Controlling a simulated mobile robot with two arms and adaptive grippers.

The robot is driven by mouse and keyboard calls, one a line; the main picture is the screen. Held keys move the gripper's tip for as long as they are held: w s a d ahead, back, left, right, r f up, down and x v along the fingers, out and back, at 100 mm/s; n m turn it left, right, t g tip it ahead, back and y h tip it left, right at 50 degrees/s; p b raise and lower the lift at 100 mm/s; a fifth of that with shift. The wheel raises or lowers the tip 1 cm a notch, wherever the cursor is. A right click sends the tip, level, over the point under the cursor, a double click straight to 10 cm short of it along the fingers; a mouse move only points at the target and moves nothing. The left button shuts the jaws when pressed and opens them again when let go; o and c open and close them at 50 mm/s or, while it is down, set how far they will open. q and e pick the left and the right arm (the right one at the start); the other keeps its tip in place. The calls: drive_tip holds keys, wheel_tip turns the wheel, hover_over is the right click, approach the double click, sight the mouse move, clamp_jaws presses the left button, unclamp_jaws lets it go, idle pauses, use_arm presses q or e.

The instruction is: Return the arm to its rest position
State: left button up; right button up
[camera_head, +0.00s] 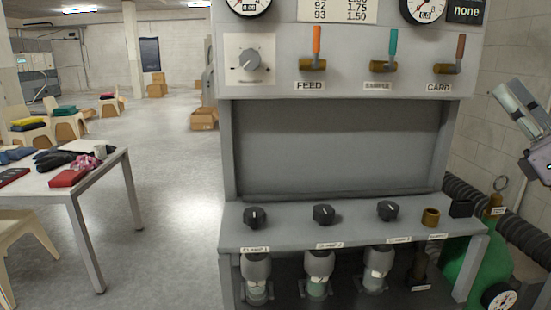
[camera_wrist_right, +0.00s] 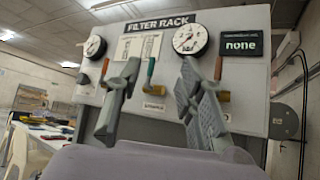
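My right arm comes in at the right edge of the head view, where my right gripper (camera_head: 520,108) is partly cut off. It is raised beside the grey filter rack (camera_head: 330,145), apart from it. In the right wrist view, the two fingers of this gripper (camera_wrist_right: 160,105) are spread, with nothing between them, and the rack's front panel (camera_wrist_right: 250,103) stands behind them. My left gripper is not in view.
The rack carries a dial (camera_head: 250,60), FEED, SAMPLE and CARD valves, and several black clamp knobs (camera_head: 323,214) above clear-based housings. A green cylinder (camera_head: 482,262) and black hose (camera_head: 525,235) stand at right. A cluttered white table (camera_head: 122,172) is at left; floor between is clear.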

wheel_tip(320, 180, down, 38)
drive_tip(key=a+r+m+g+h, duration=0.1)
drive_tip(key=a+m+g+h, duration=0.15)
drive_tip(key=m+h, duration=2.6)
drive_tip(key=s+a+f+m+g+y, duration=0.2)
drive_tip(key=s+f+m+g+y, duration=0.25)
drive_tip(key=f, duration=0.35)
drive_tip(key=s+a+f+m+g+y, duration=0.35)
drive_tip(key=s+f+m, duration=0.2)
drive_tip(key=f, duration=0.25)
drive_tip(key=s+a+f+m+g+y, duration=0.25)
drive_tip(key=s+a+f, duration=0.25)
drive_tip(key=s, duration=0.4)
drive_tip(key=s+a+f+m+g+y, duration=0.1)
drive_tip(key=s+a+f+g, duration=0.3)
drive_tip(key=s, duration=0.6)
wheel_tip(320, 180, down, 24)
drive_tip(key=g+p, duration=0.2)
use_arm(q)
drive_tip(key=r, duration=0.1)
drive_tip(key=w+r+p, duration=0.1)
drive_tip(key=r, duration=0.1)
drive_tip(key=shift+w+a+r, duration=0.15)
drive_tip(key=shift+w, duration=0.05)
use_arm(e)
drive_tip(key=s+d+f, duration=0.3)
drive_tip(key=s+f, duration=1.2)
drive_tip(key=s, duration=0.2)
drive_tip(key=shift+s+g, duration=0.3)
drive_tip(key=shift+g, duration=0.1)
